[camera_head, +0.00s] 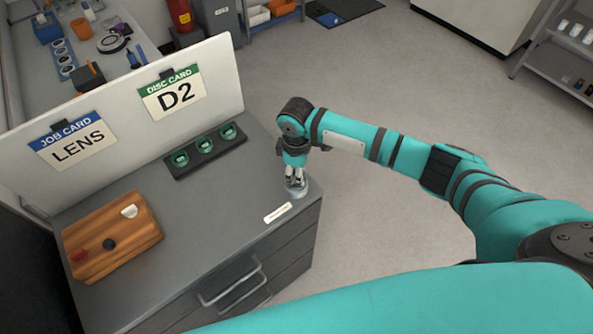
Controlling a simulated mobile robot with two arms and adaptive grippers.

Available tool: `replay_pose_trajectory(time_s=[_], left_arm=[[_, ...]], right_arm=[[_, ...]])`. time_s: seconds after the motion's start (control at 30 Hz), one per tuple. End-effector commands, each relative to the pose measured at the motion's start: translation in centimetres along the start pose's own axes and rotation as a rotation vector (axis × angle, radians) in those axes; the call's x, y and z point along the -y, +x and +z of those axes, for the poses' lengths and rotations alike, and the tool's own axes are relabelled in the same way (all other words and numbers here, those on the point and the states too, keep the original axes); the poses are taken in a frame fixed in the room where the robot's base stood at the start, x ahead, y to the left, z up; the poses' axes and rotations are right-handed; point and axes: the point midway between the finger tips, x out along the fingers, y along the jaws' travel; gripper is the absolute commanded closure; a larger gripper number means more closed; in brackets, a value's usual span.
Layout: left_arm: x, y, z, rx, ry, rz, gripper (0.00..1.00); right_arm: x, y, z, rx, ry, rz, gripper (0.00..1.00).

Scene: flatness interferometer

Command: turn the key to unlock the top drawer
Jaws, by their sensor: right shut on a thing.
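A grey drawer cabinet (222,205) stands in front of me, with its drawer fronts and a bar handle (233,285) facing the lower right. The drawers look closed. My right gripper (296,183) points down at the cabinet top's right corner. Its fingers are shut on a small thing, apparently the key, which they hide. A pale round fitting (298,191), apparently the lock, shows just below the fingertips. How far the key is turned cannot be seen. My left gripper is not in view.
A small white label (278,212) lies near the front edge. A black tray with several green-rimmed discs (229,132), a wooden block (82,228) and an upright panel (215,75) with LENS and D2 cards are on the cabinet. Floor to the right is clear.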

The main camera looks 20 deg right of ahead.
Motion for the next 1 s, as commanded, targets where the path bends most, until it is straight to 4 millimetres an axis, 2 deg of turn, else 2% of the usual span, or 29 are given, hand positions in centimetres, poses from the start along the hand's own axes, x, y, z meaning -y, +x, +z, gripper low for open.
replay_pose_trajectory(time_s=[0.27, 0.43, 0.6, 0.9, 1.0], left_arm=[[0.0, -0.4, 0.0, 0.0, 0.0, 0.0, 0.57], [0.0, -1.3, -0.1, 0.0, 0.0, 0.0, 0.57], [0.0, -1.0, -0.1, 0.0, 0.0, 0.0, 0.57], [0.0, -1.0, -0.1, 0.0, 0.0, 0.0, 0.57], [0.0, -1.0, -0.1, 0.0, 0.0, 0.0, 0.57]], right_arm=[[0.1, -0.1, 0.0, 0.0, 0.021, -0.002, 1.0], [0.1, -0.2, 0.0, -0.001, 0.096, -0.002, 1.0], [0.1, 0.0, -0.1, -0.002, 0.279, -0.002, 1.0], [0.1, 0.0, -0.1, -0.001, 0.305, -0.002, 1.0], [0.2, 0.1, -0.1, -0.001, 0.407, -0.004, 1.0]])
